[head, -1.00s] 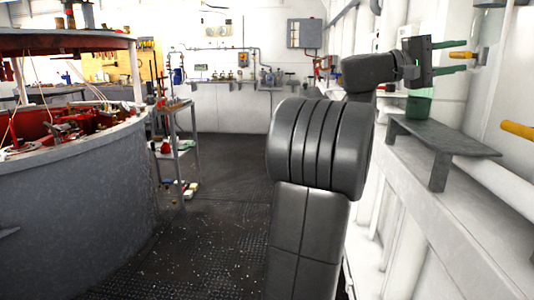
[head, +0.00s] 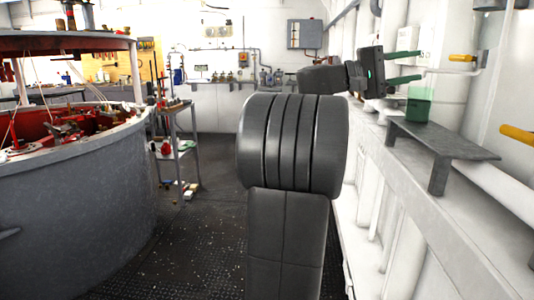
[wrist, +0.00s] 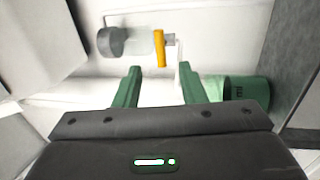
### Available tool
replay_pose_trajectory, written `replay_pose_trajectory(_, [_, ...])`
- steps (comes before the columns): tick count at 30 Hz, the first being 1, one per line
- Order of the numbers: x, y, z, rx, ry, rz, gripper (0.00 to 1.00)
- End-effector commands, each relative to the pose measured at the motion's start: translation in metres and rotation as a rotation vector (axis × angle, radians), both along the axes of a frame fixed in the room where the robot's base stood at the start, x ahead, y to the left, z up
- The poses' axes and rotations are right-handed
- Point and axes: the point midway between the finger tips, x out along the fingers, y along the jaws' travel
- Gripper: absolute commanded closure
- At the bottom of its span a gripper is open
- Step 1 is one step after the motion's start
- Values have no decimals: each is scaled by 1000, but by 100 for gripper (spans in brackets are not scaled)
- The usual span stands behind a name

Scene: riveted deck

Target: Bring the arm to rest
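My gripper (head: 405,67) is at the upper right in the head view, its two green fingers pointing right toward the white wall. In the wrist view the fingers (wrist: 157,85) stand wide apart with nothing between them. A green cup-like container (head: 419,105) is below and to the right of the gripper, by the grey bench shelf. It also shows in the wrist view (wrist: 248,91), just right of the right finger and apart from the space between the fingers. My arm covers part of the aisle.
A small grey bench (head: 440,142) stands on the white ledge at right. Yellow handles (head: 462,58) stick out from the wall pipes. A large grey round tank (head: 75,205) fills the left. A small cart (head: 182,150) stands behind it.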

Motion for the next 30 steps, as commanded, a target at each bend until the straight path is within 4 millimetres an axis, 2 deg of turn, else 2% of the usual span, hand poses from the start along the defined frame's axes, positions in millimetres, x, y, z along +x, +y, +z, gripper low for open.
replay_pose_trajectory(3, [4,22,-4,0,2,5,63])
replay_pose_trajectory(7, [5,39,-8,1,2,2,63])
replay_pose_trajectory(9, [2,22,-6,1,0,-5,63])
replay_pose_trajectory(27, [-11,-93,18,-1,-1,-4,63])
replay_pose_trajectory(29, [-13,-100,23,1,16,-1,63])
replay_pose_trajectory(30, [-12,-98,26,7,68,1,63])
